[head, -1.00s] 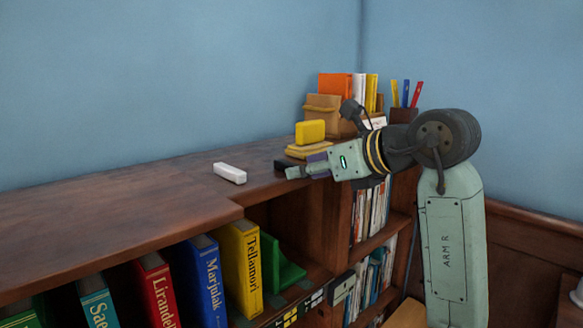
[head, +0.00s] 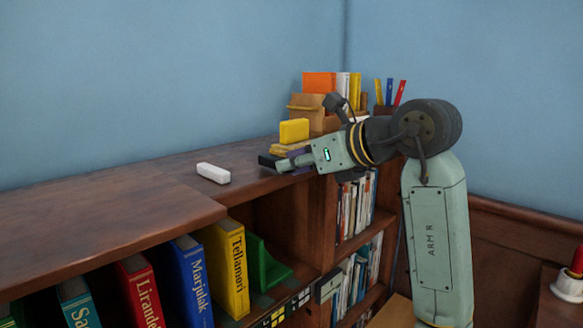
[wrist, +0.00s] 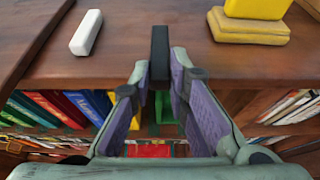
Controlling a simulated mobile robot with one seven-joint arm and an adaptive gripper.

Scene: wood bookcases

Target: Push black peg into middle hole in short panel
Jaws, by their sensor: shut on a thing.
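My gripper (head: 280,164) is shut on a black bar-shaped peg (head: 267,160) at the bookcase top, near its front edge. In the wrist view, the peg (wrist: 160,55) stands out lengthwise between the fingertips (wrist: 160,68). From these views I cannot tell whether it touches the wood. A strip with dark squares and small light and yellow marks (head: 289,309) runs along a shelf edge below. I cannot make out a short panel or a middle hole for certain.
A white block (head: 213,173) lies on the bookcase top (head: 120,205), left of my gripper. Yellow blocks (head: 294,130), a cardboard box (head: 306,112) and a pen holder (head: 383,110) stand behind. Books (head: 228,270) and a green bookend (head: 265,265) fill the shelf below.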

